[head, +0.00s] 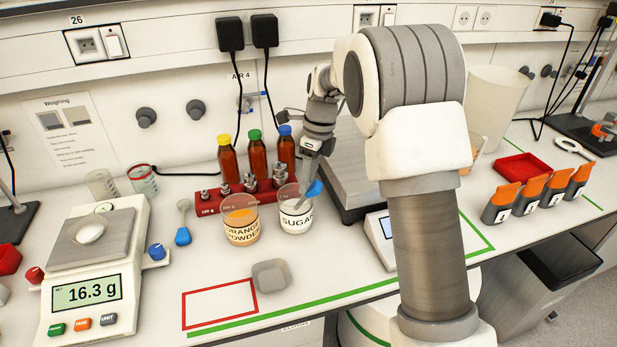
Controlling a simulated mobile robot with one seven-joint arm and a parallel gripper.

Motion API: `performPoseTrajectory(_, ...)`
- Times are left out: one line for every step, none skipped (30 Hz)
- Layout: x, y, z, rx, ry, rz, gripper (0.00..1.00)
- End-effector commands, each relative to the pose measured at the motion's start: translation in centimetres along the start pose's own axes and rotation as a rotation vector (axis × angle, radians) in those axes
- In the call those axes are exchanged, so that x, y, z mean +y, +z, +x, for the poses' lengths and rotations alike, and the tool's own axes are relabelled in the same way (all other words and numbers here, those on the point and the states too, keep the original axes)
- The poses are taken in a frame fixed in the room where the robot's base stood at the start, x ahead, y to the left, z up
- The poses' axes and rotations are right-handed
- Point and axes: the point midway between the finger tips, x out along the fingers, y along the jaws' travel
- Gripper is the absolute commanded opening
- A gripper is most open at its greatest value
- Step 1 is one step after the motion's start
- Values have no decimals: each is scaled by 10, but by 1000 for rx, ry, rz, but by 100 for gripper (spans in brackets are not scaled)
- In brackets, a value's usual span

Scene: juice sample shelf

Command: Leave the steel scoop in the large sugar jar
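The jar labelled SUGAR (295,222) is a clear glass vessel with white contents, standing mid-bench. A scoop with a blue handle (314,189) leans at its right rim, its grey lower part reaching into the jar. My gripper (308,172) points down right above this jar, beside the blue handle. The fingers are small and partly overlap the scoop, so I cannot tell whether they are open or shut on it. Another small spoon or scoop with a blue end (183,236) lies on the bench to the left.
A red rack (212,204) with bottles and weights is behind. A scale (92,270) reading 16.3 g is at left, a large grey-topped one (352,165) at right. A grey lid-like block (270,275) lies in front.

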Motion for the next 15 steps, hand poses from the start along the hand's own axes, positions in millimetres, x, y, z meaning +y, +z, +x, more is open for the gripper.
performPoseTrajectory(0, 0, 0, 0, 0, 0, 49)
performPoseTrajectory(0, 0, 0, 0, 0, 0, 49)
performPoseTrajectory(0, 0, 0, 0, 0, 0, 49)
performPoseTrajectory(0, 0, 0, 0, 0, 0, 49)
performPoseTrajectory(0, 0, 0, 0, 0, 0, 49)
performPoseTrajectory(0, 0, 0, 0, 0, 0, 49)
performPoseTrajectory(0, 0, -1, 0, 0, 0, 49)
performPoseTrajectory(0, 0, -3, 0, 0, 0, 49)
performPoseTrajectory(0, 0, -6, 0, -1, 0, 49)
performPoseTrajectory(0, 0, -9, -1, -1, 0, 49)
performPoseTrajectory(0, 0, -13, -1, -2, 0, 49)
performPoseTrajectory(-1, 1, -20, -2, -4, -1, 49)
performPoseTrajectory(0, 1, -25, -2, -3, -1, 49)
performPoseTrajectory(0, 1, -31, -3, -4, -1, 49)
performPoseTrajectory(-1, 1, -40, -2, -4, -1, 49)
